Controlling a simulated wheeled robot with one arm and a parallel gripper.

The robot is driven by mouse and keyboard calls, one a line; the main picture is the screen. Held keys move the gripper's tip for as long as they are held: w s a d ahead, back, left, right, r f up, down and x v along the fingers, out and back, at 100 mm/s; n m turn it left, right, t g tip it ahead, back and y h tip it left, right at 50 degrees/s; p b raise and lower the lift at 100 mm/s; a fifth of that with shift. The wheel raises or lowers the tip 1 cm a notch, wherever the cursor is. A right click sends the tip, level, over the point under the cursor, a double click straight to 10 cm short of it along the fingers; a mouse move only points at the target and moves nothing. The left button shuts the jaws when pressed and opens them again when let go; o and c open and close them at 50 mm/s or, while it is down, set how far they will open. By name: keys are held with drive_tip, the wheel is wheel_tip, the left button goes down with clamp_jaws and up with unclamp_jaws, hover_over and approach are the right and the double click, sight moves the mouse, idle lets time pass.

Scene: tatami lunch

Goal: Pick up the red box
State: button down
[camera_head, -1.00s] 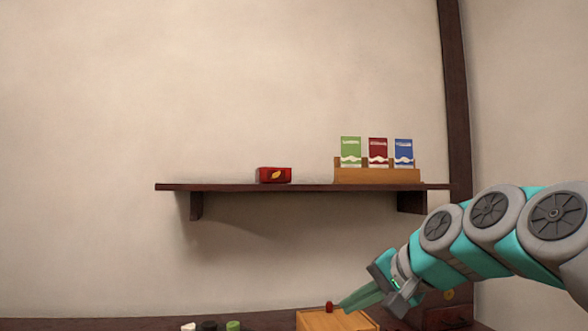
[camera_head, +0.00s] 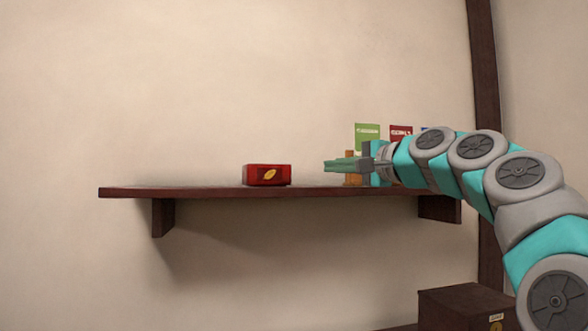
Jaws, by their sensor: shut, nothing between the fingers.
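The red box (camera_head: 258,175) sits on the dark wooden wall shelf (camera_head: 200,191), left of the shelf's middle. My gripper (camera_head: 326,164) is shut and empty. It points left at about the height of the box, to the right of it, with a gap between the fingertips and the box in the picture. I cannot tell how far in front of the shelf the gripper is.
A wooden holder (camera_head: 352,181) with a green packet (camera_head: 367,135), a red packet (camera_head: 401,131) and a blue one stands behind my gripper and arm, mostly hidden. A dark box (camera_head: 470,305) is at the lower right. The shelf left of the red box is bare.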

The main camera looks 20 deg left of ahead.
sight(275, 165)
drive_tip(key=shift+w+a, duration=0.45)
drive_tip(key=shift+w, duration=0.05)
drive_tip(key=p+x, duration=0.2)
drive_tip(key=x, duration=0.5)
drive_tip(key=shift+w+a+r+p, duration=0.15)
drive_tip(key=shift+a+r+p, duration=0.05)
drive_tip(key=shift+a+p, duration=0.2)
drive_tip(key=shift+w+a+f+p, duration=0.1)
drive_tip(key=shift+w+a+p, duration=0.25)
drive_tip(key=shift+a, duration=0.25)
drive_tip(key=s+b, duration=0.3)
drive_tip(key=shift+a+f, duration=0.15)
drive_tip(key=shift+a, duration=0.05)
drive_tip(key=shift+s+a, duration=0.15)
drive_tip(key=shift+s, duration=0.35)
drive_tip(key=shift+s+a+b, duration=0.25)
drive_tip(key=shift+s+a, duration=0.05)
drive_tip(key=shift+s, duration=0.95)
drive_tip(key=shift+s+a+b, duration=0.25)
drive_tip(key=shift+s+a, duration=0.1)
drive_tip(key=shift+s, duration=0.95)
drive_tip(key=shift+s+a+b, duration=0.25)
drive_tip(key=shift+s+a, duration=0.05)
drive_tip(key=shift+s, duration=0.95)
